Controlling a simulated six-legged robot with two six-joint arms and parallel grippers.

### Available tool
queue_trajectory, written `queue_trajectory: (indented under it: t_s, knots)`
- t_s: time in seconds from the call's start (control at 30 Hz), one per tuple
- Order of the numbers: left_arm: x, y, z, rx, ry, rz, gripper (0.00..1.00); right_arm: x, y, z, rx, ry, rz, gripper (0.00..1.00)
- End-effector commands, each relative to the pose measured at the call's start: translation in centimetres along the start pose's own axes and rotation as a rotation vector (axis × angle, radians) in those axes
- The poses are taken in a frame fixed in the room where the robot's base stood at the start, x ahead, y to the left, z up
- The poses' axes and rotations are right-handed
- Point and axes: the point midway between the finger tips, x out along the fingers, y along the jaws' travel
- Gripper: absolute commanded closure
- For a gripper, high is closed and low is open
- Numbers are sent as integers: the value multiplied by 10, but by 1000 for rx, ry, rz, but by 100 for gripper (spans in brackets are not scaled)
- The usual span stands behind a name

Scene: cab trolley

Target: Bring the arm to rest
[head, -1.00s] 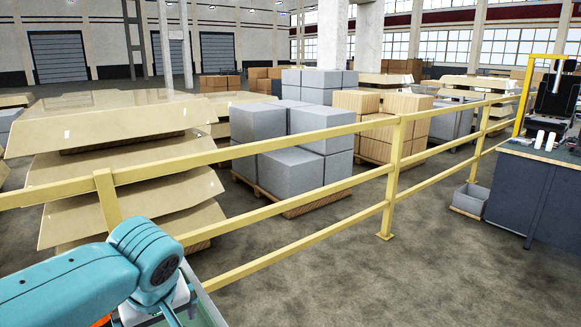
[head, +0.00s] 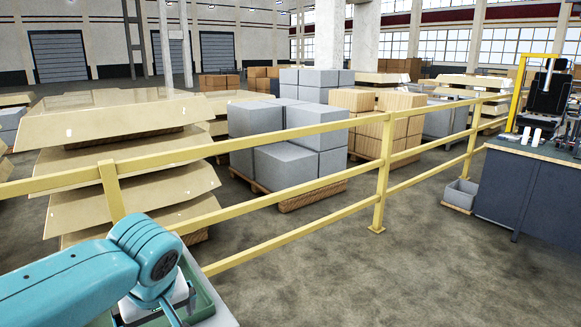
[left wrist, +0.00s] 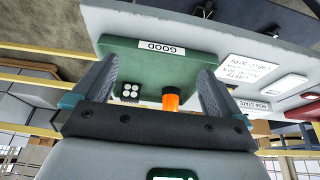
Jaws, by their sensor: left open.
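My left arm (head: 90,265) is teal and comes in from the lower left of the head view, bent downward at a rounded joint. Its fingers are not clear there. In the left wrist view my left gripper (left wrist: 157,72) is open, with two dark grey fingers apart and nothing clasped between them. An orange cylinder (left wrist: 171,102) and a small white dotted piece (left wrist: 130,92) show in the tray, between the fingers in the picture. My right gripper is out of view.
A yellow railing (head: 290,192) crosses the head view. Beyond it stand stacked beige panels (head: 130,165) and grey boxes on a pallet (head: 285,165). The floor between is clear.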

Motion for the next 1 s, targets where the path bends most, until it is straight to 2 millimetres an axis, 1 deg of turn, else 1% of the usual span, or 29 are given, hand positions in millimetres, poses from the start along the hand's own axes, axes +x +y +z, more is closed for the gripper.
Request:
queue_trajectory:
  t_s: [0.13, 0.37, 0.47, 0.57, 0.67, 0.77, 0.8, 0.87, 0.9, 1.0]
  knots:
    - [0, 0, -1, 0, 0, 0, 0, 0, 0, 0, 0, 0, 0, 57]
    - [54, 23, 28, 142, -98, 51, 0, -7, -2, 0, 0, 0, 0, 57]
    - [80, 32, 45, 202, -148, 85, 0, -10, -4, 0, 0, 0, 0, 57]
    - [107, 40, 68, 261, -204, 126, 0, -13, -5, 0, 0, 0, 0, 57]
    - [139, 45, 100, 321, -272, 179, 0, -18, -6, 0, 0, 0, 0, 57]
    - [175, 45, 144, 374, -355, 250, 0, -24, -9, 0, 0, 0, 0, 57]
    - [191, 42, 168, 390, -394, 285, 0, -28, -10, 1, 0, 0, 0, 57]
    - [214, 34, 209, 404, -448, 342, 0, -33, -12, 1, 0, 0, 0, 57]
    - [226, 25, 236, 404, -476, 376, 0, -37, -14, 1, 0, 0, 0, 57]
    - [244, 1, 290, 393, -502, 424, 0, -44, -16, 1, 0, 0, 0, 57]
